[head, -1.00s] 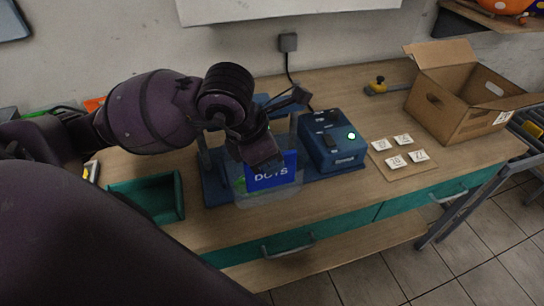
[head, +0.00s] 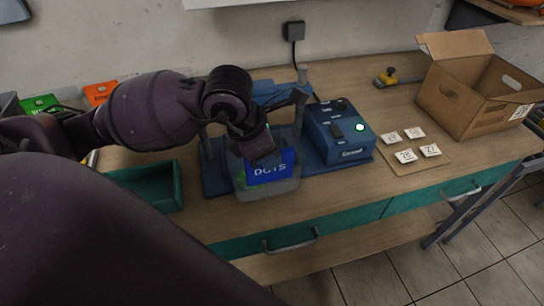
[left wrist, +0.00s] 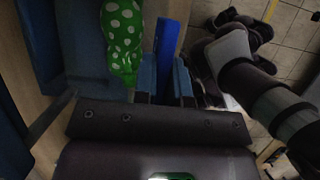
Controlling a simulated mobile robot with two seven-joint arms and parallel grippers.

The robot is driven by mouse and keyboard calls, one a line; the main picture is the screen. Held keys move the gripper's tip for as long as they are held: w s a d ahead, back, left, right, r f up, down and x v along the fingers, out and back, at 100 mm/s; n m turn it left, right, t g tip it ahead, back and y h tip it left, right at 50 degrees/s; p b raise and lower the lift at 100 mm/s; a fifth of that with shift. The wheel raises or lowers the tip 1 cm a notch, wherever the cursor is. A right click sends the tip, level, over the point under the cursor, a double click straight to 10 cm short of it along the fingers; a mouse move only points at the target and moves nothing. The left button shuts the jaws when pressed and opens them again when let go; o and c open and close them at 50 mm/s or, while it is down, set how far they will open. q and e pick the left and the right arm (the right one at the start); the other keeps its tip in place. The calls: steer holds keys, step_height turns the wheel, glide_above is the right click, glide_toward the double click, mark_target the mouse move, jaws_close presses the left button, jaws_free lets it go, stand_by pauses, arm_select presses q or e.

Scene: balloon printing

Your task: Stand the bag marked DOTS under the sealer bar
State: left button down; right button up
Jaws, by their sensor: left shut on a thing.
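The bag marked DOTS (head: 268,182) is clear, with a blue header card and green contents. It is upright at the front of the blue sealer base (head: 216,184). My left gripper (head: 262,153) is shut on the card's top from above. The sealer bar (head: 280,94) is blue, between two posts behind the gripper, and partly hidden by my arm. I cannot tell whether the bag touches the base. The left wrist view shows a green balloon with white dots (left wrist: 122,38) beside the blue card (left wrist: 167,45) between the fingers. My right gripper is out of view.
The blue control box (head: 338,132) with a lit green button stands right of the bag. A green tray (head: 150,188) lies to the left. Number cards on a board (head: 412,150) and an open cardboard box (head: 470,95) are at the right.

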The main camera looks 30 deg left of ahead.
arm_select(q)
steer(key=shift+w+a+f, duration=0.15)
steer(key=shift+w+a, duration=1.05)
steer(key=shift+a, duration=0.25)
steer(key=shift+w+a+f, duration=0.15)
steer(key=shift+w+a, duration=0.45)
steer(key=shift+a, duration=0.1)
steer(key=shift+w+a+f+b, duration=0.1)
steer(key=shift+w+a+b, duration=0.35)
steer(key=shift+a, duration=0.1)
steer(key=shift+w+a, duration=0.2)
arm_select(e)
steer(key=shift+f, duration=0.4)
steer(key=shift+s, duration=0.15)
arm_select(q)
steer(key=c, duration=1.1)
jaws_free()
step_height(320, 180, up, 7)
steer(key=s+d+p, duration=0.2)
steer(key=p, duration=0.1)
steer(key=shift+d+p, duration=0.15)
steer(key=shift+p, duration=0.25)
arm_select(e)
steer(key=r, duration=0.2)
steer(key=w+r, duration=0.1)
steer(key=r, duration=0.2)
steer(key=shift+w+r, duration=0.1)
